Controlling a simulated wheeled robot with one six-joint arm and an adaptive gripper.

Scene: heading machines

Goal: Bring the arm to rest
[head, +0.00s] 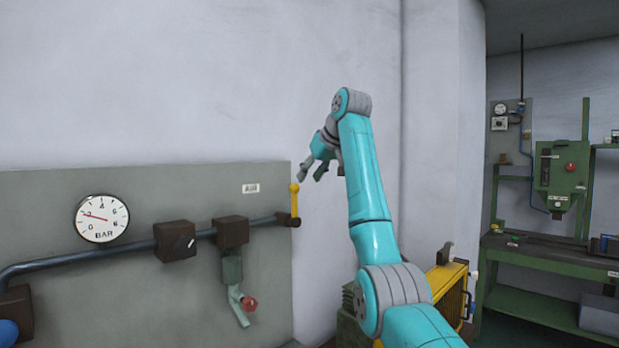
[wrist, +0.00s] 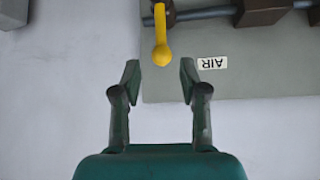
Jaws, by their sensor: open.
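My gripper (head: 312,174) is at the end of my teal and grey arm, raised in front of the wall near the right edge of the grey panel. In the wrist view my gripper (wrist: 160,78) is open, with nothing between its two fingers. The yellow lever (head: 295,198) stands upright at the right end of the pipe, a little left of and below the gripper in the head view. In the wrist view the yellow lever (wrist: 161,50) shows just beyond the fingertips, apart from them.
A yellow machine (head: 449,285) and a green bench (head: 540,262) stand to the right.

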